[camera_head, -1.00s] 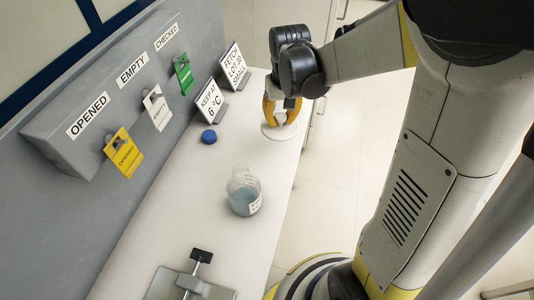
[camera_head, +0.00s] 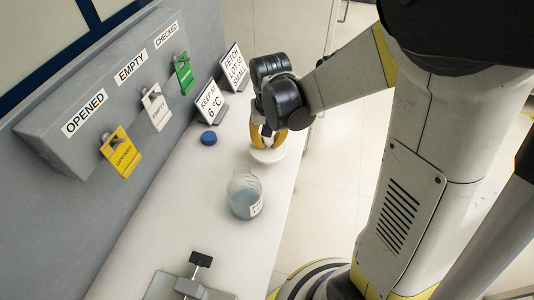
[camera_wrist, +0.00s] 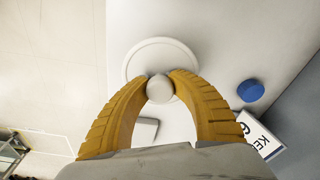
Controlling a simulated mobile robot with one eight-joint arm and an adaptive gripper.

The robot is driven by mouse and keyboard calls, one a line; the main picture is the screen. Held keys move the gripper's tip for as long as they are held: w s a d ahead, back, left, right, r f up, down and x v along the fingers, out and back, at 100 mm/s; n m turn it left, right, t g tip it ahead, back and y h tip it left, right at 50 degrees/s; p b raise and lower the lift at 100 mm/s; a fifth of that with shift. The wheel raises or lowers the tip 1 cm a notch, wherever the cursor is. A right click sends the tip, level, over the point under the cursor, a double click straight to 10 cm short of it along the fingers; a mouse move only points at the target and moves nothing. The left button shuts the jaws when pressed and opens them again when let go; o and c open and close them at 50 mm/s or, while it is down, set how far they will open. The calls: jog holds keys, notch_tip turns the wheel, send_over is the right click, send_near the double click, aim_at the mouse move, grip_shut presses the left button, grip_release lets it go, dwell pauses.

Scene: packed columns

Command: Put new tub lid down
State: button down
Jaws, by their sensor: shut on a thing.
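The tub lid (camera_head: 267,154) is a white disc with a round knob on top. In the head view it is at the right side of the white bench, beyond the bottle. My gripper (camera_head: 268,140) points down with its yellow fingers shut on the knob. The wrist view shows the lid's rim (camera_wrist: 160,50) and the pale knob between the fingertips (camera_wrist: 160,88). I cannot tell whether the lid touches the bench or hangs just above it. No tub can be made out beneath it.
An uncapped bottle of bluish liquid (camera_head: 245,198) stands nearer on the bench (camera_head: 200,225). A blue cap (camera_head: 209,138) lies left of the lid. Sign stands (camera_head: 210,103) line the back, below the tag rack (camera_head: 100,115). A metal clamp device (camera_head: 190,285) is in front.

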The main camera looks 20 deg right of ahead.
aim_at(267, 147)
jog(key=shift+a+f, duration=0.2)
jog(key=shift+a, duration=0.05)
jog(key=shift+f+b, duration=0.9)
jog(key=shift+f, duration=1)
jog(key=shift+f+b, duration=0.6)
jog(key=c, duration=1.2)
grip_release()
